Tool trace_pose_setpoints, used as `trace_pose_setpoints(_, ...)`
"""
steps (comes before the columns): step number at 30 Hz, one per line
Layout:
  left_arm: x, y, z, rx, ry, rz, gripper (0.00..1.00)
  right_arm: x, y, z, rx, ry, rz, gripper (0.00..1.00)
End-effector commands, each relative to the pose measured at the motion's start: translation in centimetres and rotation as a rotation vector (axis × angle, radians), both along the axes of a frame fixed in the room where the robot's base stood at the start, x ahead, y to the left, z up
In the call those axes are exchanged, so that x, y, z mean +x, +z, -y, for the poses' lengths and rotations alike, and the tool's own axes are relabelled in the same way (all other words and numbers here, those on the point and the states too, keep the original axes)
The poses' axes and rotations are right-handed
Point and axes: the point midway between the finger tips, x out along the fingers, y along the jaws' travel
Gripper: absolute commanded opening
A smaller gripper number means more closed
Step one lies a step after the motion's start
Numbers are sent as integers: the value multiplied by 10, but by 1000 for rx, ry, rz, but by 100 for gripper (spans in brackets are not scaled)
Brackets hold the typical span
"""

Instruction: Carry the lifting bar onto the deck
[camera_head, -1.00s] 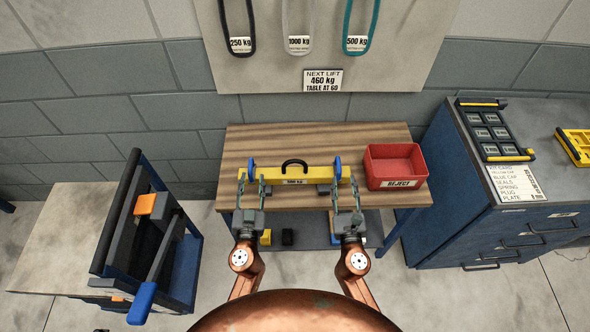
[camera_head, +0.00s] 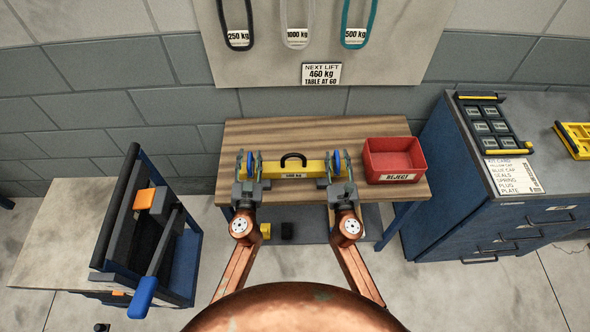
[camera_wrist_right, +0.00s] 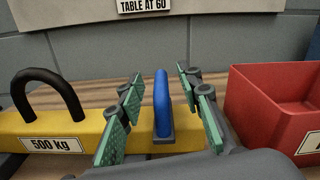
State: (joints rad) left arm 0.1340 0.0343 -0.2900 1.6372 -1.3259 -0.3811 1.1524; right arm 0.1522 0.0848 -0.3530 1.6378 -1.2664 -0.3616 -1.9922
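The lifting bar (camera_head: 273,168) is yellow, with a black arched handle on top and a 500 kg label. It lies across the wooden table, and a blue upright grip stands at each end. My left gripper (camera_head: 249,160) is open around the left blue grip. My right gripper (camera_head: 337,160) is open around the right blue grip (camera_wrist_right: 162,100). In the right wrist view its green pads stand on both sides of that grip with gaps. The bar's underside is hidden. I cannot tell which surface is the deck.
A red REJECT bin (camera_head: 394,156) stands on the table (camera_head: 240,130) close to my right gripper. A blue-framed stand (camera_head: 183,265) with a blue-ended lever is at left. A blue cabinet (camera_head: 450,190) is at right. The wall board reads 460 kg, table at 60.

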Motion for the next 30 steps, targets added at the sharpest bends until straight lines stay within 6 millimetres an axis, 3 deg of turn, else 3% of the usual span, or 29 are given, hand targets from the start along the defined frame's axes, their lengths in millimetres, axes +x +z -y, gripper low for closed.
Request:
trace_pose_setpoints(8,1,0,1,-1,-1,0,31,0,0,1,0,-1,0,31)
trace_pose_setpoints(22,0,0,1,-1,-1,0,0,0,0,1,0,-1,0,0)
trace_pose_setpoints(30,0,0,0,0,-1,0,0,0,0,0,0,0,0,0)
